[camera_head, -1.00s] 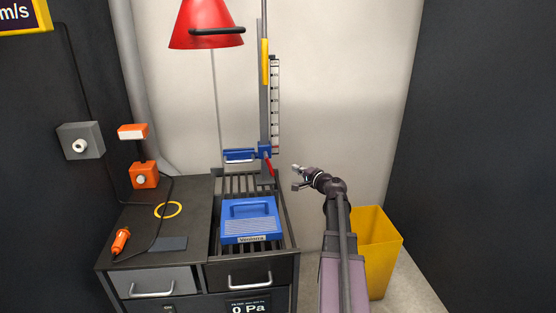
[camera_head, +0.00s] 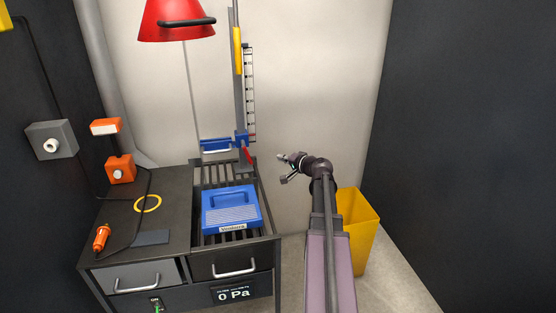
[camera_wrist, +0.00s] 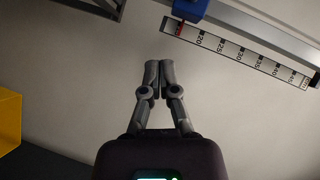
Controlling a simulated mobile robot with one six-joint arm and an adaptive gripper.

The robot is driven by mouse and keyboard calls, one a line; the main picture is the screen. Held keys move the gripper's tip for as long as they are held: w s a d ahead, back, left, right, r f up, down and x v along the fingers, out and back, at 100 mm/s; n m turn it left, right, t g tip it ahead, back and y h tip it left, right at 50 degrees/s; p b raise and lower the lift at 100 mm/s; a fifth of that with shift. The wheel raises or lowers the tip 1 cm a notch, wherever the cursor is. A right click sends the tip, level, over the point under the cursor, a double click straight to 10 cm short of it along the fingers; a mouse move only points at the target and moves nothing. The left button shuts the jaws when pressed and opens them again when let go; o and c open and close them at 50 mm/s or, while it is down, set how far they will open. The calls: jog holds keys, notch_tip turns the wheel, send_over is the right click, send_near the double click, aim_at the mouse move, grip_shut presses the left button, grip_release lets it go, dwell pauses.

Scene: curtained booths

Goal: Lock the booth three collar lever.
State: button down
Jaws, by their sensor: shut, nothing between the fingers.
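The blue collar (camera_head: 241,138) sits low on the upright post at the back of the bench, with a red lever (camera_head: 247,156) slanting down from it. A blue arm with a pale handle (camera_head: 217,146) reaches left from the collar. My gripper (camera_head: 281,157) is to the right of the lever, shut and empty, with a gap between them. In the wrist view my closed fingers (camera_wrist: 160,66) point toward the pale wall.
A ruler (camera_head: 249,90) stands beside the post, and a red hood (camera_head: 175,22) hangs above. A blue case (camera_head: 230,210) lies on the slatted grille. A yellow bin (camera_head: 358,230) stands right of the bench, behind my arm. The wall right of my gripper is clear.

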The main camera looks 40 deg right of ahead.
jog(key=b, duration=0.2)
send_near(247, 152)
jog(key=w+d+f, duration=0.3)
jog(key=w+d, duration=0.2)
jog(key=shift+w+a+f+b, duration=0.35)
jog(key=shift+w+a, duration=0.2)
jog(key=shift+a, duration=0.3)
jog(key=shift+w+a+f+b, duration=0.3)
jog(key=shift+w+a, duration=0.25)
jog(key=shift+a, duration=0.3)
